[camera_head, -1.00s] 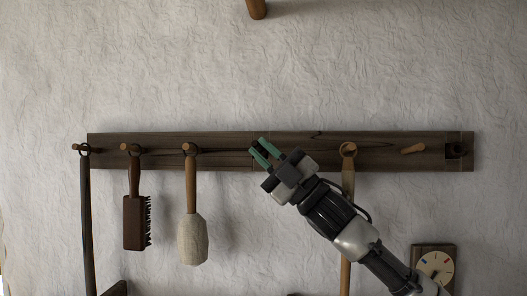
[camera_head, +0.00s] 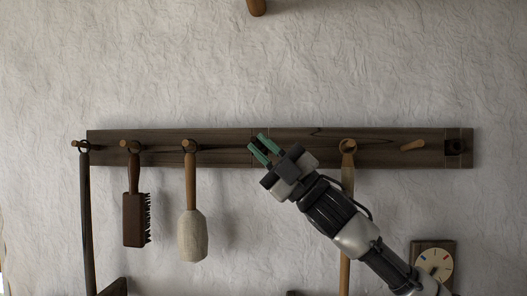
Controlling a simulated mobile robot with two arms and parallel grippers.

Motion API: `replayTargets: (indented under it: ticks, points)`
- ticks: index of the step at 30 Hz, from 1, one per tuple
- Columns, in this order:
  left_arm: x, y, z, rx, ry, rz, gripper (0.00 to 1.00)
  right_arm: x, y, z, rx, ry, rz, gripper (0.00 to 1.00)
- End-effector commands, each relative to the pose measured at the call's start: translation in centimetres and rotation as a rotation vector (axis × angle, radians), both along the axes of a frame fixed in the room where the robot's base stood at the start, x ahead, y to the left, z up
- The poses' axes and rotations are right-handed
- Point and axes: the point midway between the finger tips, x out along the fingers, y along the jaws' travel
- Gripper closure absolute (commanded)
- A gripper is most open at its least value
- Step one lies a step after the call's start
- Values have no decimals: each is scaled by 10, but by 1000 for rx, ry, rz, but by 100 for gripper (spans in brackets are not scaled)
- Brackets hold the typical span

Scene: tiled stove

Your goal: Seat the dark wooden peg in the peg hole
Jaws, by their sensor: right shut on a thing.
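My right gripper (camera_head: 258,143) reaches up from the lower right and overlaps the middle of the dark wooden rail (camera_head: 220,156). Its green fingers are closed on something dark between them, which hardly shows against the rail. It seems to be the dark wooden peg, but its shape cannot be made out. A dark round spot in a square outline (camera_head: 453,147) near the rail's right end looks like the peg hole. Another outlined patch of the rail lies behind the green fingers and is partly hidden. My left gripper is not in view.
A long dark tool (camera_head: 86,215), a brush (camera_head: 134,218) and a pale cloth-headed tool (camera_head: 191,235) hang from pegs on the left. A long wooden handle (camera_head: 347,180) hangs behind my right arm. A light peg (camera_head: 413,145) juts out nearby. A dial (camera_head: 436,262) sits lower right.

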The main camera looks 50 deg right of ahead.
Motion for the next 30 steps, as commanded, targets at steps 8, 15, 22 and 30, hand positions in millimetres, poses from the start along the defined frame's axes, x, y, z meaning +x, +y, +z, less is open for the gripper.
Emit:
replayTargets:
  ticks: [8,15,22,30]
  points:
    - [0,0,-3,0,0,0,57,-7,9,2,-2,-2,0,100]
    - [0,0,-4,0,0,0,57,-11,13,3,-1,-2,-1,100]
    - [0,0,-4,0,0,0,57,-11,13,3,0,-2,0,100]
    - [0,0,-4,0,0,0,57,-11,13,2,0,-2,0,100]
